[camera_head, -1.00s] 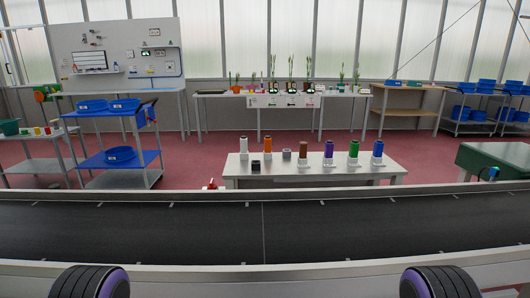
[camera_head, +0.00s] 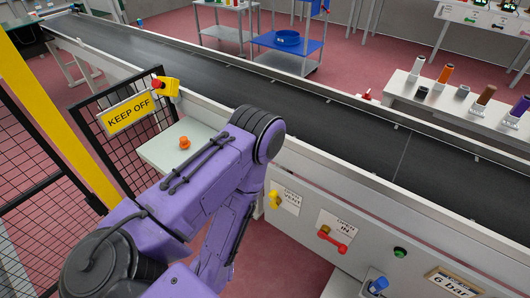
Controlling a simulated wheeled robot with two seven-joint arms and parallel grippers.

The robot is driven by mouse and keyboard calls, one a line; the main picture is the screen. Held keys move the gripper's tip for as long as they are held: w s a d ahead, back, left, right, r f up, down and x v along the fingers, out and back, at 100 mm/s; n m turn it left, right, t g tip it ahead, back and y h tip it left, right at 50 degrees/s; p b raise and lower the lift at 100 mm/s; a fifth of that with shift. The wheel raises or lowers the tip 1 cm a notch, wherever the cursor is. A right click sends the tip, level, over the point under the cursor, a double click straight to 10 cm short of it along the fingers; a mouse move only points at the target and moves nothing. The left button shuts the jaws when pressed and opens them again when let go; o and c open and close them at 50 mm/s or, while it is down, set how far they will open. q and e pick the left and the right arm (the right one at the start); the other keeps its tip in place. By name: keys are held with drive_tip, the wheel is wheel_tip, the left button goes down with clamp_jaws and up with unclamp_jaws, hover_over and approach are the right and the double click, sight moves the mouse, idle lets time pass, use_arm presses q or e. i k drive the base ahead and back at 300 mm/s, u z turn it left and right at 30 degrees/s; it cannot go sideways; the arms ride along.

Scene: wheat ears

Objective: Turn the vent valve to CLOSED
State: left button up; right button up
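A small yellow valve handle (camera_head: 275,200) sits on the grey front panel below the conveyor, just right of my purple arm. A tilted white label (camera_head: 291,201) beside it is too small to read surely, so I cannot confirm that this is the vent valve or tell its position. A red handle (camera_head: 332,240) sits on another label plate (camera_head: 338,229) to its lower right. My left arm comes in from the lower left, bends at a black joint and runs down close to the panel. Its gripper is out of sight. My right gripper does not show.
The conveyor belt (camera_head: 330,125) runs diagonally above the panel. A green button (camera_head: 400,252), a blue knob (camera_head: 378,285) and a "6 bar" sign (camera_head: 453,284) are at lower right. A mesh fence with a KEEP OFF sign (camera_head: 130,115) stands left, near an orange knob (camera_head: 184,143).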

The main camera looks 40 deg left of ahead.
sight(273, 194)
drive_tip(key=u, duration=1.5)
drive_tip(key=i, duration=0.1)
drive_tip(key=z, duration=0.45)
drive_tip(key=k, duration=0.5)
drive_tip(key=z, duration=0.7)
drive_tip(key=i, duration=0.6)
drive_tip(key=u, duration=0.35)
